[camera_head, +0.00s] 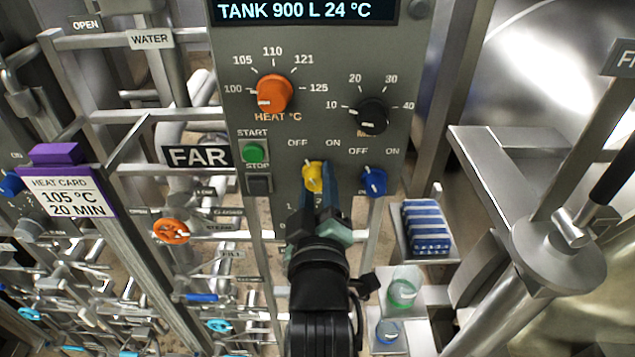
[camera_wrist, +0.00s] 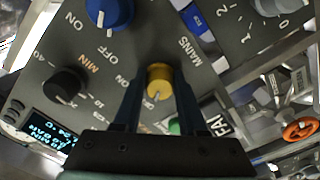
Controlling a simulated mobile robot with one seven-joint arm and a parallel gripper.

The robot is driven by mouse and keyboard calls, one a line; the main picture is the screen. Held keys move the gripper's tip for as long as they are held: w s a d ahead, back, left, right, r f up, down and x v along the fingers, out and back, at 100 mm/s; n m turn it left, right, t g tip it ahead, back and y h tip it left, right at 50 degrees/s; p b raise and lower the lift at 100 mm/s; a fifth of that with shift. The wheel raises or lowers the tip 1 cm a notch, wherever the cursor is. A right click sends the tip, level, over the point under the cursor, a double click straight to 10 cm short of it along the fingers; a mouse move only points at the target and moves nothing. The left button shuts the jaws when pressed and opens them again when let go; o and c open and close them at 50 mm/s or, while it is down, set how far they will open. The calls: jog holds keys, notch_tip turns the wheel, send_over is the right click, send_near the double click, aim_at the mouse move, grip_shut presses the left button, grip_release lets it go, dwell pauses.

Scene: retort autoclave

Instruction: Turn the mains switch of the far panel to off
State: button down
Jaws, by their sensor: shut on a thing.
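The far panel (camera_head: 320,140) is a grey board beside a black FAR sign (camera_head: 198,157). Its mains switch is a yellow knob (camera_head: 312,176) below the words OFF and ON. In the wrist view the yellow knob (camera_wrist: 159,80) sits near the word MAINS. My gripper (camera_head: 318,195) is shut on the knob; in the wrist view its two fingers (camera_wrist: 158,95) lie on either side of it. A small pale mark shows on the knob's lower edge in the wrist view, seemingly toward the OFF side. My gripper hides part of the panel below the knob.
A blue knob (camera_head: 374,181) is close on the right. The green START button (camera_head: 254,152), orange heat knob (camera_head: 274,93) and black knob (camera_head: 369,115) are nearby. A blue-striped stack (camera_head: 427,228) and glass vessels (camera_head: 403,290) stand at lower right. Pipes and rails crowd the left.

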dwell(0.3)
jog(key=shift+c, duration=2.3)
grip_release()
jog(key=s+b, duration=0.1)
jog(key=s, duration=1.2)
